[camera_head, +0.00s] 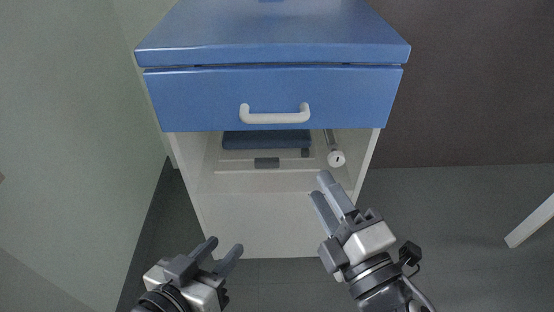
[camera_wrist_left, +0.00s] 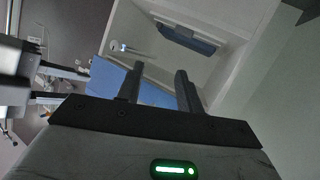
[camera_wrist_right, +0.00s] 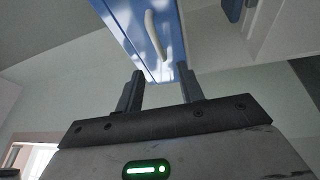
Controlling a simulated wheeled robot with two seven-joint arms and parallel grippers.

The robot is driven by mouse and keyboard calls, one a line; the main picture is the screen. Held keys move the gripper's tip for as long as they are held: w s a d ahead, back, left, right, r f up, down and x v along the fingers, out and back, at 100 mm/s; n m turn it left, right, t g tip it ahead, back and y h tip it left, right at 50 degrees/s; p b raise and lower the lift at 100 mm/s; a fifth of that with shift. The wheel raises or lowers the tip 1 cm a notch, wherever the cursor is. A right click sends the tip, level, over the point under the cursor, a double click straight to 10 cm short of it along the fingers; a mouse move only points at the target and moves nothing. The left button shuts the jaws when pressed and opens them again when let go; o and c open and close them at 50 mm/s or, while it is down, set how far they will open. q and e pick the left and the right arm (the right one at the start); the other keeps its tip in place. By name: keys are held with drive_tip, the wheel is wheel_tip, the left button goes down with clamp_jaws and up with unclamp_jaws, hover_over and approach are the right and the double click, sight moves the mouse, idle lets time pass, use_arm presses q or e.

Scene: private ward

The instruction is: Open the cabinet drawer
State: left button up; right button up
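The cabinet (camera_head: 264,215) is white with a blue top (camera_head: 275,35). Its blue drawer (camera_head: 205,100) looks shut under the top, with a white bar handle (camera_head: 275,117) on the front. In the right wrist view, the handle (camera_wrist_right: 155,35) shows beyond the fingertips. My right gripper (camera_head: 320,186) is open and empty, below and right of the handle, apart from it. My left gripper (camera_head: 222,247) is open and empty, lower and further left, in front of the cabinet's lower part. Both finger pairs stand apart in their wrist views.
Below the drawer is an open shelf space holding a dark blue item (camera_head: 265,140) and a white-ended rod (camera_head: 337,158). A pale green wall (camera_head: 75,130) stands close on the left. Dark floor (camera_head: 450,220) lies free on the right, with a white leg (camera_head: 530,220) at the edge.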

drive_tip(key=n, duration=0.2)
approach(275, 122)
drive_tip(key=shift+y, duration=0.4)
drive_tip(key=p+x, duration=0.1)
drive_tip(key=x, duration=0.8)
drive_tip(key=shift+w+d+f, duration=0.1)
drive_tip(key=shift+w, duration=0.2)
drive_tip(key=shift+c, duration=0.4)
clamp_jaws()
